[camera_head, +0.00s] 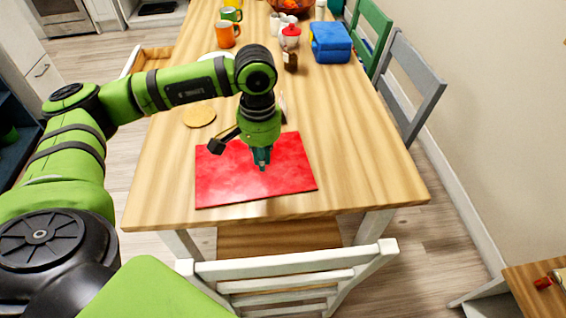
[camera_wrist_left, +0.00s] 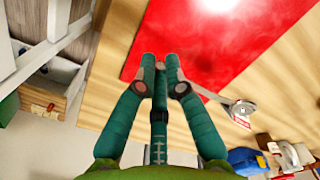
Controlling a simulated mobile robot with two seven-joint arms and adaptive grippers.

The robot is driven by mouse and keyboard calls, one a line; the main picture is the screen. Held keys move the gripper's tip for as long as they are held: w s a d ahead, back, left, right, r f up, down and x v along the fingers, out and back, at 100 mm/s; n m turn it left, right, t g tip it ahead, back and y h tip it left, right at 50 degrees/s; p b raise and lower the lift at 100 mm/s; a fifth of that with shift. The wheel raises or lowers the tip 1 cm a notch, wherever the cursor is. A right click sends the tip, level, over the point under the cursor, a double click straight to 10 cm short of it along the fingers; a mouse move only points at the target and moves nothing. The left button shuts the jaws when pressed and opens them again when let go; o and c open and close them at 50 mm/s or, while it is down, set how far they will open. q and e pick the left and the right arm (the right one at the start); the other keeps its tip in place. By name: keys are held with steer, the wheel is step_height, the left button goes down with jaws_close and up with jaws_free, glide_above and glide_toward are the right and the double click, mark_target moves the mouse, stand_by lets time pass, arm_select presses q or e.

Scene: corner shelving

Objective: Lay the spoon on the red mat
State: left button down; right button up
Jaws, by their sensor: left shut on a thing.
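The red mat (camera_head: 220,185) lies flat near the front edge of the wooden table. My left gripper (camera_head: 262,160) points down over the mat; I cannot tell its exact height. The handle end is hidden by the fingers. In the head view the spoon is mostly hidden behind the gripper. My right gripper is not in view.
Farther back are an orange mug (camera_head: 227,35), a blue container (camera_head: 330,43) and a red-topped jar (camera_head: 290,36). A white chair (camera_head: 285,270) stands at the front. The table right of the mat is clear.

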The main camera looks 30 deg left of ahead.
arm_select(q)
steer(key=p, duration=0.1)
glide_above(291, 184)
step_height(291, 184, down, 4)
steer(key=shift+s+r, duration=0.1)
steer(key=shift+d, duration=0.1)
step_height(291, 184, down, 4)
steer(key=shift+r+p, duration=0.25)
steer(key=shift+p, duration=0.25)
steer(key=shift+f, duration=0.45)
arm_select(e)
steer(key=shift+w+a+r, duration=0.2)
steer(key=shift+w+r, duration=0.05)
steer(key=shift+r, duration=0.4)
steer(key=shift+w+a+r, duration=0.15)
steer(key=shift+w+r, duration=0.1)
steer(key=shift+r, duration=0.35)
arm_select(q)
steer(key=shift+f, duration=0.1)
steer(key=c, duration=1.3)
jaws_free()
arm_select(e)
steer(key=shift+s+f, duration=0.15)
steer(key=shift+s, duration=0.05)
